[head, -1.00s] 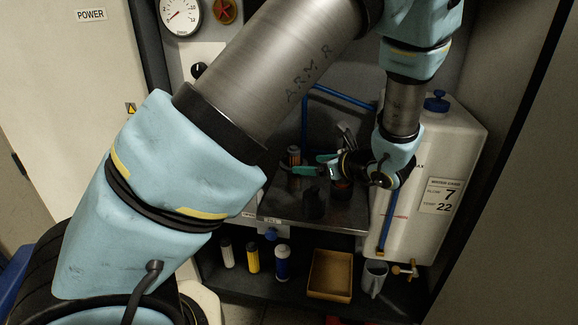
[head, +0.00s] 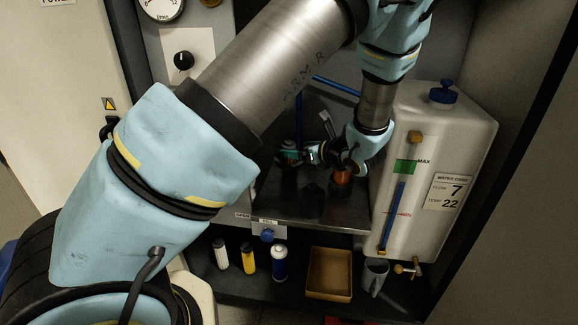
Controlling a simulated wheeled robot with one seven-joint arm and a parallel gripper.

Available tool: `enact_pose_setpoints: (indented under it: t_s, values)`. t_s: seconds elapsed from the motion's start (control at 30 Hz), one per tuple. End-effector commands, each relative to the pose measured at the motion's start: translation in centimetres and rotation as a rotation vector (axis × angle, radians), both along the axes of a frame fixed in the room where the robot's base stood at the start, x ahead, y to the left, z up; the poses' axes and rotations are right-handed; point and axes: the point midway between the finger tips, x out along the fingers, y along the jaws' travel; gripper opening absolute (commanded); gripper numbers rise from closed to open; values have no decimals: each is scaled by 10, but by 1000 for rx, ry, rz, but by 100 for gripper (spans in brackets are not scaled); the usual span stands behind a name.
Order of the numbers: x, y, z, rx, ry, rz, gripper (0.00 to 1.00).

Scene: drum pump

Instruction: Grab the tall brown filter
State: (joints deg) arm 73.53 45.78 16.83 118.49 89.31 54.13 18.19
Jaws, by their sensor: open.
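A tall, dark brownish cylinder, seemingly the tall brown filter (head: 289,177), stands toward the back left of the metal worktop in the head view. My gripper (head: 290,157) reaches in from the right, with its green-tipped fingers at the cylinder's upper part. The jaws are open. The fingers hide part of the cylinder, and I cannot tell whether they touch it. A shorter dark cylinder with an orange top (head: 341,178) stands to the right, partly under my wrist. Another dark, squat object (head: 312,203) stands nearer the front.
A white water tank (head: 440,150) stands right of the worktop (head: 290,216). A blue pipe (head: 337,86) runs behind. On the lower shelf are white (head: 220,257), yellow (head: 249,260) and blue-white (head: 280,263) cylinders, a cardboard tray (head: 329,295) and a grey mug (head: 375,277).

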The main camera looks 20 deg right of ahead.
Motion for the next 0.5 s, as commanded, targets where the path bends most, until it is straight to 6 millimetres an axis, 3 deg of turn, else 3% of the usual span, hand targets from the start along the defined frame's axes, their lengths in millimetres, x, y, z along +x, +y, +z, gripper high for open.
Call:
enact_pose_setpoints:
  t_s: [0.23, 0.5]
  values:
    - [33, 14, -11, 1, -1, 4, 87]
    - [41, 16, -14, 1, 0, 2, 87]
